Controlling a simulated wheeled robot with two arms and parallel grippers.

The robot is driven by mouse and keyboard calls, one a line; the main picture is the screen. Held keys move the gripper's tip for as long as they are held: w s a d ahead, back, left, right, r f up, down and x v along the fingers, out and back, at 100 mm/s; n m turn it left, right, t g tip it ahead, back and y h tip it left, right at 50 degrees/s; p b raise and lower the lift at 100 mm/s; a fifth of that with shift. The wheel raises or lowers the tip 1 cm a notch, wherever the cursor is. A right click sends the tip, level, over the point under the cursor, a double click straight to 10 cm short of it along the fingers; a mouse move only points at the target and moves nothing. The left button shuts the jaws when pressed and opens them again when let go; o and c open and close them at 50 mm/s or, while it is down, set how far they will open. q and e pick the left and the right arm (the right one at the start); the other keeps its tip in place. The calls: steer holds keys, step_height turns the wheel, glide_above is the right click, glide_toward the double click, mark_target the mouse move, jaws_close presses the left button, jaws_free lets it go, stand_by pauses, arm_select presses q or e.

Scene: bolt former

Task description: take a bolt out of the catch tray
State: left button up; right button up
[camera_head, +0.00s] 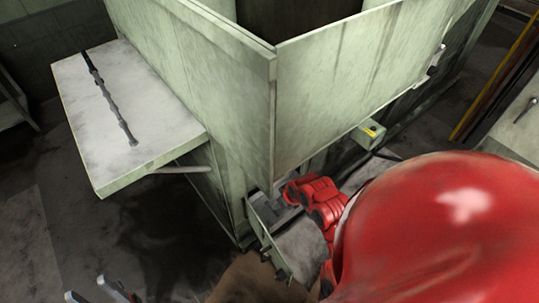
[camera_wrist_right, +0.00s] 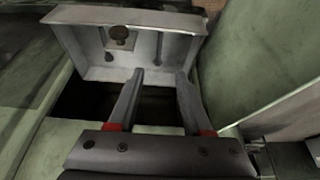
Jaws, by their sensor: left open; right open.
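The catch tray (camera_wrist_right: 84,32) is a grey open metal box at the top of the right wrist view. A brownish round-headed bolt (camera_wrist_right: 122,36) shows inside it, against a paler square patch. Two small dark shapes sit lower in the tray; I cannot tell whether they are bolts. My right gripper (camera_wrist_right: 158,76) is open and empty, its fingertips just at the near side of the tray and apart from the bolt. In the head view it is hidden behind my red arm. My left gripper (camera_head: 92,292) is open and empty at the bottom left of the head view, far from the tray.
The green machine housing (camera_head: 345,85) fills the middle of the head view. A shelf (camera_head: 80,150) on its left side holds a dark slim rod (camera_head: 107,97). In the right wrist view a green panel (camera_wrist_right: 240,60) stands close on the right. Floor is free at left.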

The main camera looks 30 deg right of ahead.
steer(key=b+x, duration=0.1)
steer(key=x, duration=0.5)
steer(key=shift+w+f, duration=0.15)
steer(key=shift+f, duration=0.05)
steer(key=b+x, duration=0.2)
steer(key=x, duration=0.3)
steer(key=shift+w+d, duration=0.1)
jaws_close()
stand_by(0.9)
